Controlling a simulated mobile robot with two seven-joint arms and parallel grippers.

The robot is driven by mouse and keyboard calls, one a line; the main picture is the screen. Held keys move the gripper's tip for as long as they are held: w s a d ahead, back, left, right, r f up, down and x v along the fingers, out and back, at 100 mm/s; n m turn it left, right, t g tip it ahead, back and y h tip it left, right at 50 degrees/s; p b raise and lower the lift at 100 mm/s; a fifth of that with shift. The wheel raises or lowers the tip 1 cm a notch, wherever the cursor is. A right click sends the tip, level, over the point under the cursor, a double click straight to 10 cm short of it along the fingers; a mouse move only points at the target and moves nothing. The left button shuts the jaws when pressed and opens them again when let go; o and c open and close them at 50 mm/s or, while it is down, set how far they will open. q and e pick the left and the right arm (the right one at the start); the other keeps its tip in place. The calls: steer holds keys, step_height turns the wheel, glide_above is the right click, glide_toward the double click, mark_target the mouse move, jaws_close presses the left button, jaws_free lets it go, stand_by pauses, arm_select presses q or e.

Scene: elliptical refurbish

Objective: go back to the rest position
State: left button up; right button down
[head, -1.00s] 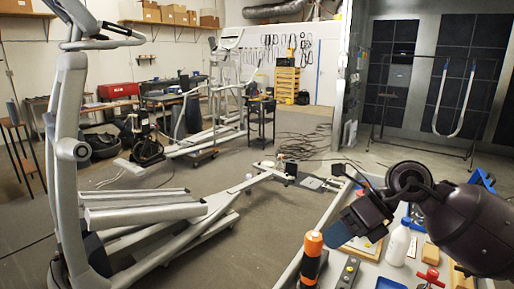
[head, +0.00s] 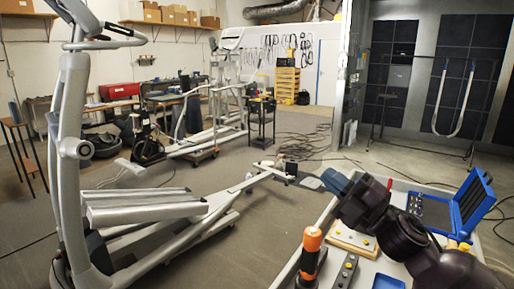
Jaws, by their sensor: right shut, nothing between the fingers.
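My right arm comes in from the lower right. My right gripper (head: 328,180) is at its far end, over the far left edge of the workbench and pointing left. It is shut with nothing seen in it. My left gripper is not in view. The grey elliptical trainer (head: 150,205) stands on the floor at the left, apart from my right gripper.
The white workbench (head: 289,270) at lower right holds an orange-and-black tool (head: 311,255), a wooden block (head: 353,241), a dark bar with knobs (head: 347,270) and an open blue case (head: 471,206). Floor between trainer and bench is clear. A black cart (head: 261,118) stands behind.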

steer(key=s+d+f+m+t+h, duration=0.1)
steer(key=s+d+f+m+h, duration=0.15)
steer(key=f+m+h, duration=0.4)
steer(key=s+d+f+m+h, duration=0.1)
steer(key=d+f+m+h, duration=0.25)
steer(key=f+m, duration=0.55)
steer(key=s+d+f+m+t+h, duration=0.15)
steer(key=d+f+m+h, duration=0.3)
steer(key=f, duration=0.65)
steer(key=s+d+f+m+g+h, duration=0.2)
steer(key=s+f+m+g, duration=0.4)
steer(key=s+f, duration=1.1)
steer(key=s+h, duration=0.1)
steer(key=s, duration=0.2)
steer(key=shift+s+f, duration=0.2)
steer(key=shift+f, duration=0.05)
steer(key=shift+h, duration=0.25)
